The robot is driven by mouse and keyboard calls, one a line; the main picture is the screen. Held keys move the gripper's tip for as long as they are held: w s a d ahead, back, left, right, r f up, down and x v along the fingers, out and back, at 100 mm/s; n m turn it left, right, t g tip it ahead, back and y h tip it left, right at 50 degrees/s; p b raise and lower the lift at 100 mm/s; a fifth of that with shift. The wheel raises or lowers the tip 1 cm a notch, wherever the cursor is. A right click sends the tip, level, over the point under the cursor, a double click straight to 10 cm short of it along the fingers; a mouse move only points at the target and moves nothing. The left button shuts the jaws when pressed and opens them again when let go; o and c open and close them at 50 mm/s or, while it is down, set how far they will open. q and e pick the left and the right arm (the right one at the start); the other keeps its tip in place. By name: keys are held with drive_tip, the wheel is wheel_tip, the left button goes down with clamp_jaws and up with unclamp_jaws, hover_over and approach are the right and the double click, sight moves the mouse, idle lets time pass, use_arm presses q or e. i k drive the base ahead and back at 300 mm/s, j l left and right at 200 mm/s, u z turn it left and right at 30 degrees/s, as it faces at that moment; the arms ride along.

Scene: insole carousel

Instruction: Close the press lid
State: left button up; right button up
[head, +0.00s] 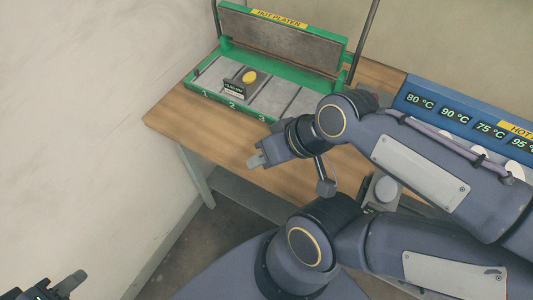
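The green press (217,97) stands on the wooden table with its lid (285,40) raised. The lid has a grey plate underside and a yellow "HOT PLATEN" label, and leans up at the back. Dark bars rise at its left and right sides. The press bed has numbered slots. A small dark block with a yellow round top (249,77) sits near slot 2. My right gripper (257,160) is in front of the press, over the table's front part, apart from the lid. My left gripper (68,283) shows only partly at the bottom left corner, far from the press. Neither gripper's finger gap is clear.
A blue unit (402,103) with temperature displays, such as 80 °C and 90 °C, stands right of the press, partly behind my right arm. The wooden table (170,113) has bare room at its left front. Pale walls stand at the left and back.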

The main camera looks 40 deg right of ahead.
sight(345, 58)
drive_tip(key=z, duration=1.4)
